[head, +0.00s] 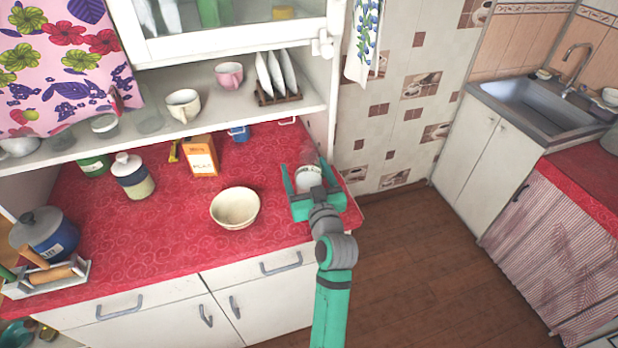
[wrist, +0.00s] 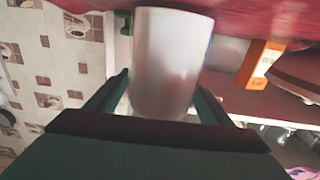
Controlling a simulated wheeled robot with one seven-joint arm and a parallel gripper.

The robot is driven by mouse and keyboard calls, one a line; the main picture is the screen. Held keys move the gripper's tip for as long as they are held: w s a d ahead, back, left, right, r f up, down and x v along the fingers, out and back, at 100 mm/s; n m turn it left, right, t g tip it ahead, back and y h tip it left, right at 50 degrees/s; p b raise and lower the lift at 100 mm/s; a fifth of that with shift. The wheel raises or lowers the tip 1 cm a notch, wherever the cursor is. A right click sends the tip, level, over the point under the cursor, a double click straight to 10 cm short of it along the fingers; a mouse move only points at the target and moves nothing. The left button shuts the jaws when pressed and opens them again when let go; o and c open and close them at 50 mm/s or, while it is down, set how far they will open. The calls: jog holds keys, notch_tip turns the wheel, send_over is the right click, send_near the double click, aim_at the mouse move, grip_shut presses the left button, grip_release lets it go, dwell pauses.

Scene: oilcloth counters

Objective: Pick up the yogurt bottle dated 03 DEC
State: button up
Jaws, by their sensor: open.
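A white cylindrical thing (head: 308,178) stands near the right end of the red counter in the head view. In the wrist view this white cylinder (wrist: 172,60) shows a plain, smooth side. No date or lettering can be read on it, so I cannot tell whether it is the yogurt bottle dated 03 DEC. My green gripper (head: 309,180) is open, with one finger on each side of it. In the wrist view my gripper (wrist: 163,88) has its dark fingers flanking the cylinder's lower part. I cannot tell whether either finger touches it.
A cream bowl (head: 235,208) stands left of my gripper. An orange carton (head: 201,156), a blue cup (head: 238,133) and a lidded jar (head: 132,176) stand farther left and back. A shelf (head: 225,108) with cups and a plate rack (head: 278,97) overhangs the counter.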

jog(key=c, duration=1.3)
jog(key=shift+r, duration=0.1)
jog(key=c, duration=0.4)
jog(key=shift+r, duration=0.15)
